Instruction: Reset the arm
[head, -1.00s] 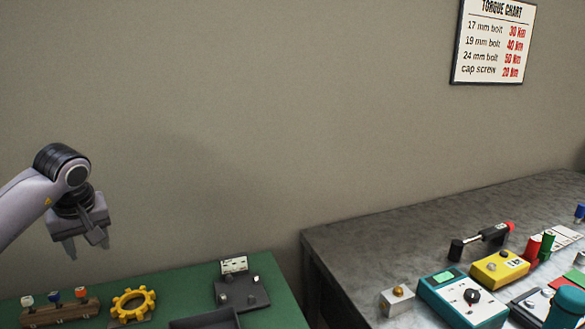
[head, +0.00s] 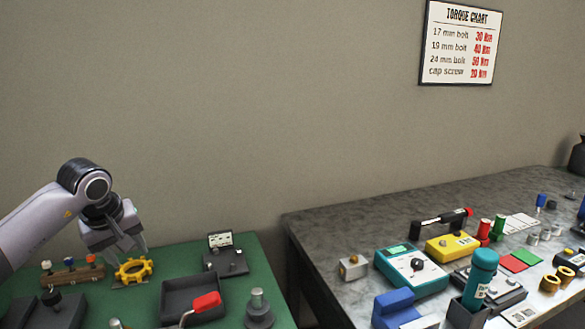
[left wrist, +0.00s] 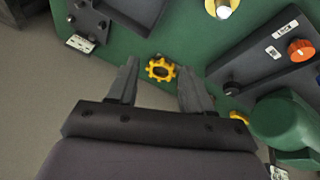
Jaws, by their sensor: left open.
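My left gripper (head: 130,243) is open and empty, held above the back left part of the green table (head: 265,268). Its two fingers also show spread apart in the left wrist view (left wrist: 160,78). A yellow gear (head: 134,271) lies on the table below it in the head view. In the left wrist view the gear (left wrist: 160,69) shows between the fingertips, apart from both. My right gripper is in neither view.
A wooden rack (head: 72,275) with several pegs stands left of the gear. A dark tray (head: 178,296), a red-handled tool (head: 205,303) and a dark fixture (head: 226,262) lie right. The grey bench (head: 320,225) holds several devices, including a teal box (head: 398,262).

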